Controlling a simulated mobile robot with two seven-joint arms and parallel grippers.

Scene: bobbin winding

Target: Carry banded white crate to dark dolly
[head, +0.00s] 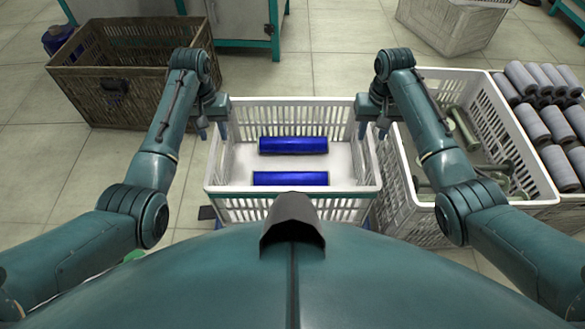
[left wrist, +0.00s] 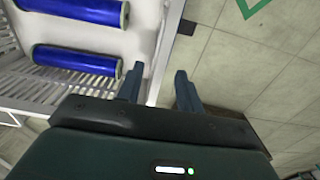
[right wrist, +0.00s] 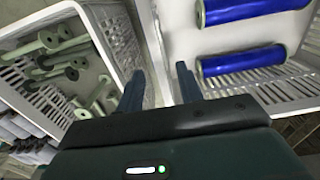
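The banded white crate (head: 222,155) stands in front of me, with a teal band (head: 345,193) along its near side. Two blue bobbins (head: 293,146) lie inside; they also show in the left wrist view (left wrist: 78,60) and right wrist view (right wrist: 242,60). My left gripper (head: 213,130) is at the crate's left wall; its fingers (left wrist: 160,85) are apart, one on each side of the rim. My right gripper (head: 372,128) is at the right wall; its fingers (right wrist: 160,85) are also apart with the rim between. I cannot make out the dark dolly.
A brown crate (head: 75,90) stands at the left. A white crate with grey-green bobbins (head: 408,168) stands close at the right, beside grey rolls (head: 550,125). Another pale crate (head: 440,28) is at the back. A small dark patch (head: 207,212) shows left of the banded crate.

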